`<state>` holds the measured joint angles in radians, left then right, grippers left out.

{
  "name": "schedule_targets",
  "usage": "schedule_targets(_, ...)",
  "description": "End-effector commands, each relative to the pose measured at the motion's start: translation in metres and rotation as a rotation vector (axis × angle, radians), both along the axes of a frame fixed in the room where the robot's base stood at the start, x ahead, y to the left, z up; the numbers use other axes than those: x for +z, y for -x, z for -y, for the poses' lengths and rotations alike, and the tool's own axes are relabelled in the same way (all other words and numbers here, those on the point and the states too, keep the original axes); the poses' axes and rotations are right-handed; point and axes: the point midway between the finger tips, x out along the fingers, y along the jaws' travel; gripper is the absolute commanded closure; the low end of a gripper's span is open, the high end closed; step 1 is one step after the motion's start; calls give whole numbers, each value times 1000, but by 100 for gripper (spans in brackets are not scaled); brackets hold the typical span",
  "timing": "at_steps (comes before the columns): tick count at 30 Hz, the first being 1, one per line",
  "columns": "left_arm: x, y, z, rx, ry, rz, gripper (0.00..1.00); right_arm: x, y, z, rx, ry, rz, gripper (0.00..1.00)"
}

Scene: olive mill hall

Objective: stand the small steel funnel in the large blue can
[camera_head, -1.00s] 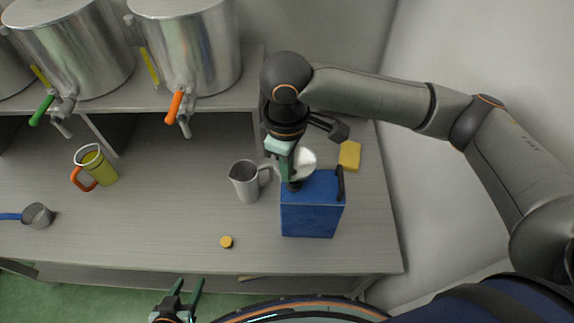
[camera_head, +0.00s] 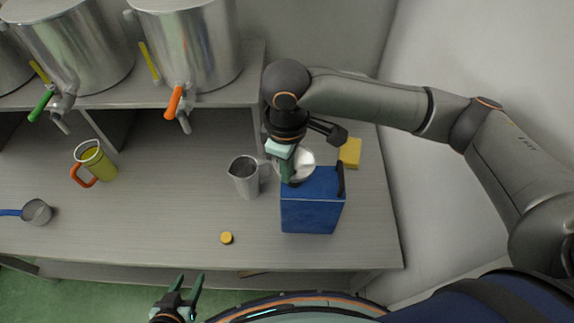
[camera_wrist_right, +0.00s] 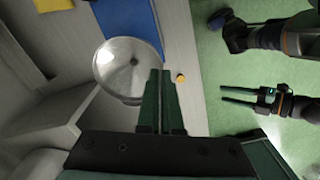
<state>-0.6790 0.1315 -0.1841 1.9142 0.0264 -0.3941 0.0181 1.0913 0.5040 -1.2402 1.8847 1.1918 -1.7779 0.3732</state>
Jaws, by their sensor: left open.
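The large blue can (camera_head: 311,212) stands upright on the counter, with a dark handle at its right; part of it shows in the right wrist view (camera_wrist_right: 130,18). My right gripper (camera_head: 289,178) is over the can's left back corner. Its fingers (camera_wrist_right: 161,75) look shut on the rim of the small steel funnel (camera_wrist_right: 120,68), whose wide round bowl faces the wrist camera. In the head view the funnel (camera_head: 306,163) is partly hidden behind the fingers. Whether its spout is in the can's mouth cannot be seen. My left gripper (camera_head: 184,288) is open and empty before the counter's front edge.
A steel jug (camera_head: 245,178) stands just left of the can. A yellow sponge (camera_head: 350,153) lies behind it and a yellow cap (camera_head: 226,238) in front. Steel tanks (camera_head: 190,50) stand on the shelf.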

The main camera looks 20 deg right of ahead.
Motion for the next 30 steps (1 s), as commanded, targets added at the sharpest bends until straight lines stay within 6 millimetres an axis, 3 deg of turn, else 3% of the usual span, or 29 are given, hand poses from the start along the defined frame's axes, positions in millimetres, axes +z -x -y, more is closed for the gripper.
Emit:
schedule_targets(11,-1,0,0,0,0,0,50,-8,0,0,0,1,-1,100)
schedule_targets(21,-1,0,0,0,0,0,50,-7,0,0,0,0,0,63)
schedule_targets(30,0,0,0,0,0,0,50,-3,0,0,0,-1,1,63)
